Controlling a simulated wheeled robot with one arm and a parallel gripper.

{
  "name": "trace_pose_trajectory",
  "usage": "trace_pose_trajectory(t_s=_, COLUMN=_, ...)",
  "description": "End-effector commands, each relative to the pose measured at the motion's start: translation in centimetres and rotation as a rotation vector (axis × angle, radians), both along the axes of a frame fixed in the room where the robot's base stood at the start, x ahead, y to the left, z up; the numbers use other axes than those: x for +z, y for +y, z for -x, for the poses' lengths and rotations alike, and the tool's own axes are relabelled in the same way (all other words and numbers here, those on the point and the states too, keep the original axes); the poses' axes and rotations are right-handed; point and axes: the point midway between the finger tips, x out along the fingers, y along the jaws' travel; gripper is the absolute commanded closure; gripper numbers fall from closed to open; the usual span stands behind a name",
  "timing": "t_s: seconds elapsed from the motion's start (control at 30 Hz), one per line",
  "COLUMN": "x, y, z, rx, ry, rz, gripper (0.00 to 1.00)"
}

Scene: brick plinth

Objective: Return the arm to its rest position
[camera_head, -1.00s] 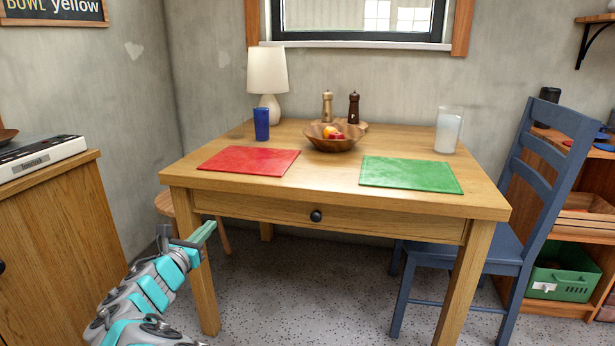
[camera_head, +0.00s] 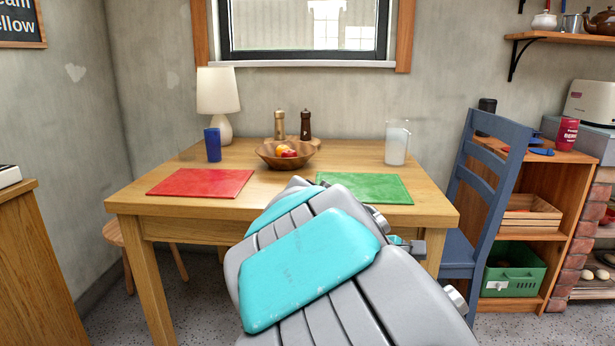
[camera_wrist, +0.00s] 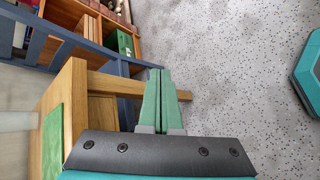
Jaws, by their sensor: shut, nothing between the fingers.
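My gripper (camera_wrist: 160,76) shows in the wrist view with its two green fingers pressed together and nothing between them. It points past the table's edge, above the speckled floor. In the head view my arm fills the lower middle, in front of the wooden table (camera_head: 190,228). It hides part of the table's front and the drawer. The gripper itself is mostly or wholly hidden there behind the arm.
The table bears a red mat (camera_head: 200,182), a green mat (camera_head: 370,187), a fruit bowl (camera_head: 270,158), a blue cup (camera_head: 212,144), a glass (camera_head: 397,142) and a lamp (camera_head: 217,92). A blue chair (camera_head: 490,180) stands at its right, before a shelf unit (camera_head: 570,200). Open floor (camera_wrist: 235,70) shows beside the table.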

Motion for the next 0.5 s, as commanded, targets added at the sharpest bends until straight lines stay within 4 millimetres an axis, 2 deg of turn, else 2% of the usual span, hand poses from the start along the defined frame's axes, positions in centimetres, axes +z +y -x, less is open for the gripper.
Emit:
trace_pose_trajectory(t_s=0.03, x=-0.9, y=-1.5, z=2.9, rx=-0.087, ry=-0.015, rz=-0.082, gripper=1.0)
trace_pose_trajectory(t_s=0.1, x=-2.7, y=-2.5, z=6.6, rx=-0.202, ry=-0.029, rz=-0.193, gripper=1.0)
trace_pose_trajectory(t_s=0.23, x=-5.9, y=-2.5, z=13.3, rx=-0.409, ry=-0.045, rz=-0.394, gripper=1.0)
trace_pose_trajectory(t_s=0.4, x=-9.3, y=0.4, z=21.2, rx=-0.649, ry=-0.042, rz=-0.63, gripper=1.0)
trace_pose_trajectory(t_s=0.5, x=-10.6, y=2.7, z=24.9, rx=-0.763, ry=-0.03, rz=-0.734, gripper=1.0)
